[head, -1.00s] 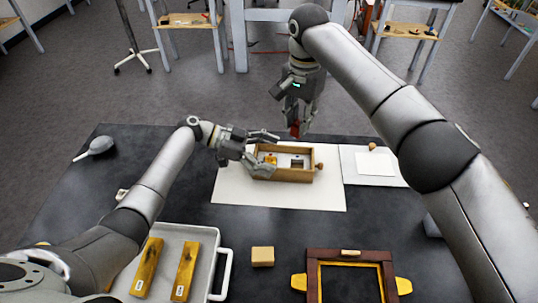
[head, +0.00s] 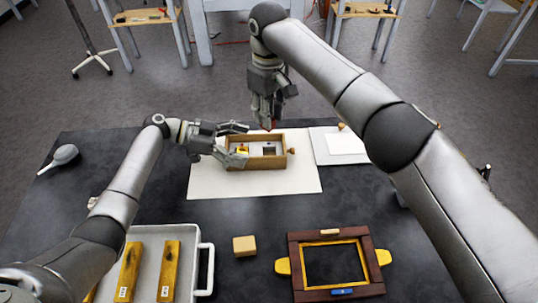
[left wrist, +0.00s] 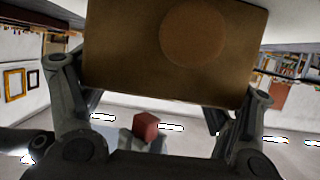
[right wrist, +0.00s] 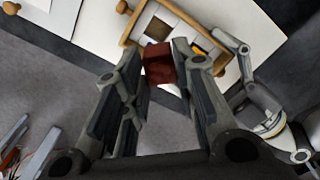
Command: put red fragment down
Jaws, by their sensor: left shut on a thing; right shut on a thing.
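The red fragment (right wrist: 158,64) is a small dark red block. My right gripper (right wrist: 158,68) is shut on it and points down. In the head view the fragment (head: 268,127) shows at the far edge of the wooden box (head: 270,163), apparently above it. Its exact height is unclear. The box is a shallow tray with pale inserts, a dark square opening and a yellow piece (right wrist: 199,50). My left gripper (head: 236,143) is shut on the box's left end. In the left wrist view the box's brown end (left wrist: 120,60) fills the jaws, with the red fragment (left wrist: 146,127) below.
The box stands on a white sheet (head: 225,188). A white board (head: 325,155) lies to its right. Nearer are a tan block (head: 244,246), a dark frame with yellow tabs (head: 300,260) and a white tray (head: 205,280) with yellow bars. A grey bulb (head: 65,154) lies far left.

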